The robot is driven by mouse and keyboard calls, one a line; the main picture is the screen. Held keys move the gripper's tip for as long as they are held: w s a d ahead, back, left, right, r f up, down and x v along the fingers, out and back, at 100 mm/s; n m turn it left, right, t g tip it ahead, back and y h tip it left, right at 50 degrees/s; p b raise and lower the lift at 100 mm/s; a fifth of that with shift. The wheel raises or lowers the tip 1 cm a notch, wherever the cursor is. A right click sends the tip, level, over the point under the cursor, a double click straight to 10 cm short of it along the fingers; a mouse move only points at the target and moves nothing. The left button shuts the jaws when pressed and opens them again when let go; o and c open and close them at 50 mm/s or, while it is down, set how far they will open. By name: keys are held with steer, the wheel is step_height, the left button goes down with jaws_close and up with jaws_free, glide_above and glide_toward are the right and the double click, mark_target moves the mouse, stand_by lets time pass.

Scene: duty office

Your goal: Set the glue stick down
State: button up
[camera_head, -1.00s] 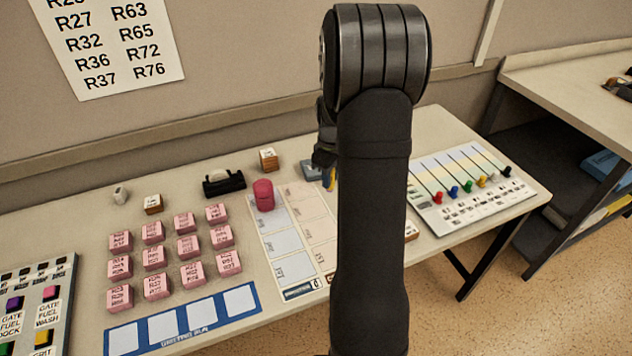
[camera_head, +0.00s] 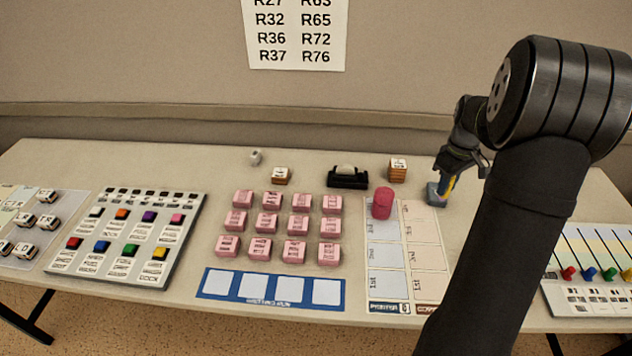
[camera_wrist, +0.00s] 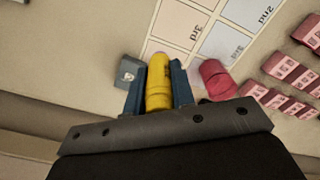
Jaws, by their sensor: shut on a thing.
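My gripper (camera_wrist: 157,78) is shut on a yellow cylinder, which I take as the glue stick (camera_wrist: 158,92); its pale tip points away from the wrist. In the head view my gripper (camera_head: 452,178) is at the back right of the table, with the yellow glue stick (camera_head: 449,186) pointing down from it. A grey-blue block (camera_head: 435,196) is right beside it; in the wrist view this block (camera_wrist: 130,70) is just left of the fingers. I cannot tell whether the glue stick touches the table.
A red cylinder (camera_head: 382,204) stands on the back left of the printed card (camera_head: 402,255). A black tape dispenser (camera_head: 348,178) and a wooden stamp block (camera_head: 398,170) stand behind. Pink blocks (camera_head: 295,222) fill the middle. A slider board (camera_head: 590,280) is at right.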

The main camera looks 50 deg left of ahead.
steer(key=s+a+n, duration=0.1)
steer(key=s+a, duration=0.4)
steer(key=a, duration=0.8)
steer(key=s+a+n, duration=0.1)
steer(key=s+a, duration=0.3)
steer(key=a, duration=1)
steer(key=s+a+f, duration=0.2)
steer(key=a, duration=0.1)
steer(key=s+a+f, duration=0.2)
steer(key=a, duration=0.1)
steer(key=s+a+f, duration=0.2)
steer(key=a+f, duration=0.1)
steer(key=a, duration=0.1)
steer(key=shift+s+a+f, duration=0.15)
steer(key=shift+f, duration=1.9)
steer(key=shift+f, duration=0.1)
steer(key=o, duration=0.5)
steer(key=shift+f, duration=0.1)
steer(key=o, duration=0.4)
steer(key=shift+o, duration=0.2)
